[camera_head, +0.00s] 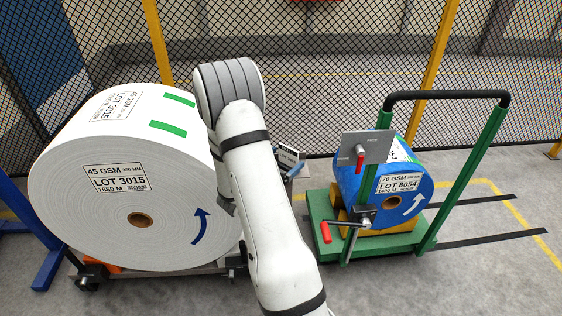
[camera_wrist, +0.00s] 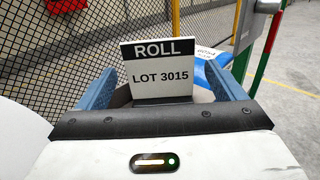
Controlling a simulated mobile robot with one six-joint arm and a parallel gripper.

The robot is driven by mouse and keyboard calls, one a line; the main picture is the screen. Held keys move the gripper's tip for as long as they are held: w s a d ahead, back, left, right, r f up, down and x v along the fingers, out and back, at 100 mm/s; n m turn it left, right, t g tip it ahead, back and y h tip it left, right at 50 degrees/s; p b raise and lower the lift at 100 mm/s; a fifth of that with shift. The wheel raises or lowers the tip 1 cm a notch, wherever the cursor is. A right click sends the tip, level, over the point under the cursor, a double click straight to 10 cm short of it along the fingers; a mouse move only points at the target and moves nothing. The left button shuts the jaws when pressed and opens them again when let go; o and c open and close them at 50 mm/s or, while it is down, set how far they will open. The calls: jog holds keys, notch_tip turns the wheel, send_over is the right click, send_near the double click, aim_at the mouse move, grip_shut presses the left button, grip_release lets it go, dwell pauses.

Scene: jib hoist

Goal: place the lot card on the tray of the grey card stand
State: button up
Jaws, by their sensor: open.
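The lot card (camera_wrist: 161,74) is a white upright plate with a black ROLL band and the text LOT 3015. In the wrist view it stands between the two blue fingers of my gripper (camera_wrist: 160,92), with a gap on each side. My gripper is open. In the head view the card (camera_head: 289,155) shows small and tilted, just right of my arm, beside a bit of blue finger. The card's lower edge is hidden behind my gripper body in the wrist view. I cannot make out the grey card stand or its tray, or what supports the card.
A large white roll (camera_head: 117,220) marked LOT 3015 stands left of my arm. A blue roll (camera_head: 352,185) marked LOT 8054 sits on a green cart (camera_head: 318,207) at right, with a grey plate (camera_head: 372,146) in front. A mesh fence (camera_head: 330,90) runs behind. Floor is clear at far right.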

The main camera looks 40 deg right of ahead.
jog(key=shift+r, duration=0.1)
jog(key=shift+r, duration=0.2)
jog(key=v, duration=1.1)
jog(key=s+a+r+m+g+y, duration=0.2)
jog(key=s+r+m+g+y, duration=0.15)
jog(key=s+m, duration=0.3)
jog(key=s+a+r+m+g+y, duration=0.1)
jog(key=s+r+m+g+y, duration=0.15)
jog(key=s+m+g, duration=0.35)
jog(key=s+a+r+m+t+y, duration=0.2)
jog(key=a+m+t+y, duration=0.1)
jog(key=a, duration=0.5)
jog(key=s+a+r+m+t+y, duration=0.2)
jog(key=a+m+t+y, duration=0.2)
jog(key=a+y, duration=0.3)
jog(key=shift+a+r+m+y, duration=0.25)
jog(key=shift+a+m+y, duration=0.1)
jog(key=shift+m+y, duration=0.35)
jog(key=shift+r, duration=0.1)
notch_tip(320, 180, up, 9)
jog(key=p, duration=0.7)
jog(key=shift+s+f+t+p, duration=0.25)
jog(key=shift+t+p, duration=0.1)
jog(key=shift+p, duration=0.05)
